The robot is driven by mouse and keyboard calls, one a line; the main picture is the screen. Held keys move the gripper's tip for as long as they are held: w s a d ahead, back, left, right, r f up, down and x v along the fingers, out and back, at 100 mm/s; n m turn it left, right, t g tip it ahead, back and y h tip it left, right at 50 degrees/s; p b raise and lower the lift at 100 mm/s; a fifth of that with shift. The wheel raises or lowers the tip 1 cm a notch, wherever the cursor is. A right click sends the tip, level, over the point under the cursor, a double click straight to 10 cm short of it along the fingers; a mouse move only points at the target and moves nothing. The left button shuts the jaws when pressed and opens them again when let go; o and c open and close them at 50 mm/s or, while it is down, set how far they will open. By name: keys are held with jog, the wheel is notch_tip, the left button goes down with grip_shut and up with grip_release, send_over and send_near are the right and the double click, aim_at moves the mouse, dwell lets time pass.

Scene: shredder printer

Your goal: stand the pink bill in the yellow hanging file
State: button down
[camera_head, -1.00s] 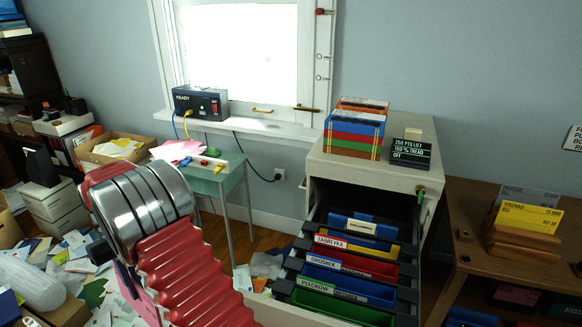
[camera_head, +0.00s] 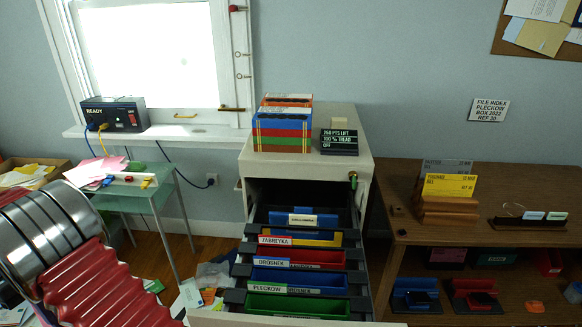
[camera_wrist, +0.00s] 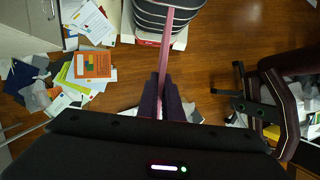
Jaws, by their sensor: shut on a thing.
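My gripper (camera_wrist: 162,98) is in the wrist view, its two dark fingers shut on a thin pink sheet, the pink bill (camera_wrist: 165,48). The bill shows edge-on as a narrow pink strip reaching away from the fingertips, above the wooden floor. The yellow hanging file (camera_head: 328,238) is in the open cabinet drawer in the head view, between a blue file (camera_head: 305,219) behind and a red file (camera_head: 318,258) in front. Only its upper part shows. The gripper and bill are apart from the drawer; neither is clearly visible in the head view.
Another blue file (camera_head: 320,278) and a green file (camera_head: 300,305) fill the drawer's front. The cabinet (camera_head: 350,149) carries binders and a black sign. A wooden desk (camera_head: 395,238) stands right, a green side table (camera_head: 150,196) left. Papers litter the floor.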

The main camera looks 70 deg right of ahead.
jog(key=s+d+r+n+h, duration=0.1)
jog(key=s+d+r, duration=0.35)
jog(key=d, duration=0.55)
jog(key=s+d+r+n, duration=0.1)
jog(key=s+d+r, duration=0.3)
jog(key=d, duration=0.6)
jog(key=s+d+r+h, duration=0.1)
jog(key=s+d+r, duration=0.1)
jog(key=s+d, duration=0.6)
jog(key=s+d+r, duration=0.4)
jog(key=s+d, duration=0.2)
jog(key=s, duration=0.3)
jog(key=s+d+r, duration=0.4)
jog(key=s+d, duration=0.2)
jog(key=s, duration=0.4)
jog(key=s+d+r, duration=0.4)
jog(key=s+d, duration=0.3)
jog(key=s, duration=0.2)
jog(key=shift+s+n+h, duration=0.2)
jog(key=shift+n+h, duration=0.1)
jog(key=shift+n, duration=0.1)
jog(key=f, duration=1.6)
jog(key=shift+s+a+f, duration=0.1)
jog(key=shift+a+f, duration=0.1)
jog(key=shift+a, duration=0.05)
jog(key=shift+d, duration=0.25)
